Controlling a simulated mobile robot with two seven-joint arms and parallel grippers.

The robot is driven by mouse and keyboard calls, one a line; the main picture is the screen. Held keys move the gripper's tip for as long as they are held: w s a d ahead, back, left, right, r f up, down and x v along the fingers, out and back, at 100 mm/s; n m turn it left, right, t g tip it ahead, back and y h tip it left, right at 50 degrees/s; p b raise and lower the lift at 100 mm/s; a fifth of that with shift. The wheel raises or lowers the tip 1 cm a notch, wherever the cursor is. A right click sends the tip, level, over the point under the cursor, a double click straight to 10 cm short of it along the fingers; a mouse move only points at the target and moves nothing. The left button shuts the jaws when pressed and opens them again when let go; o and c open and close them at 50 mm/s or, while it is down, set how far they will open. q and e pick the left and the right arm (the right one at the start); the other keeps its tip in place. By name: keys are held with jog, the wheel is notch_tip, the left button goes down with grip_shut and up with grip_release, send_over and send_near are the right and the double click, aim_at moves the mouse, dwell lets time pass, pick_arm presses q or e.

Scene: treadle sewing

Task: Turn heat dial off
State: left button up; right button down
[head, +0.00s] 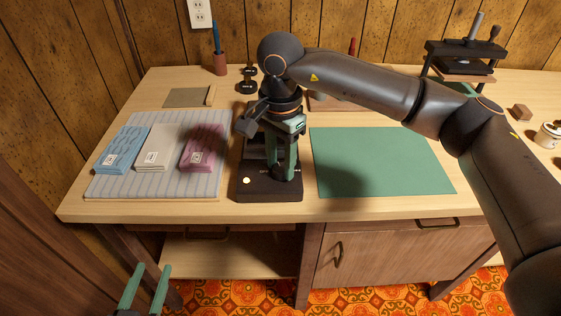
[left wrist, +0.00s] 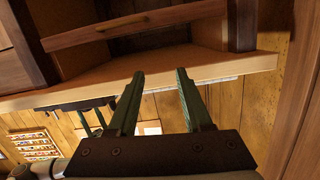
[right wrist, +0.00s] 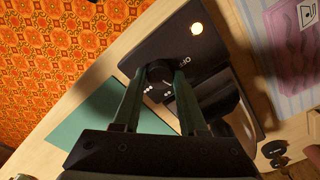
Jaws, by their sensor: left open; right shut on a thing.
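A black sewing-table heat unit (head: 257,190) stands on the table with a small lit round light (head: 246,181) on its front. The light glows warm white in the right wrist view (right wrist: 196,28). A dark round dial (right wrist: 158,78) with white marks sits at the unit's front. My right gripper (head: 283,171) reaches down from above and is shut on the dial, one finger on each side. My left gripper (head: 146,270) is open and empty, low in front of the table. The arm and fingers hide much of the unit in the head view.
A striped pad (head: 110,190) with blue, cream and pink folded cloths lies left of the unit. A green mat (head: 380,160) lies right. A black press (head: 466,62) stands at the back right. The table's front edge lies above my left gripper in its wrist view.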

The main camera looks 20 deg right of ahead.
jog(key=shift+n, duration=0.9)
jog(key=n, duration=0.2)
jog(key=shift+n, duration=0.4)
jog(key=shift+n+b, duration=0.3)
jog(key=shift+n, duration=0.6)
jog(key=n, duration=0.3)
pick_arm(q)
jog(key=shift+w+d+r+m+t+h, duration=0.15)
jog(key=shift+r+t, duration=0.2)
jog(key=shift+r, duration=0.55)
jog(key=shift+w+a+r+m+t+h, duration=0.15)
jog(key=shift+r+t, duration=0.25)
jog(key=shift+r, duration=0.5)
jog(key=shift+w+d+r+m+t+h, duration=0.1)
jog(key=shift+r+t+h, duration=0.2)
jog(key=shift+r, duration=0.6)
pick_arm(e)
jog(key=shift+n, duration=0.9)
jog(key=shift+c, duration=2.2)
grip_release()
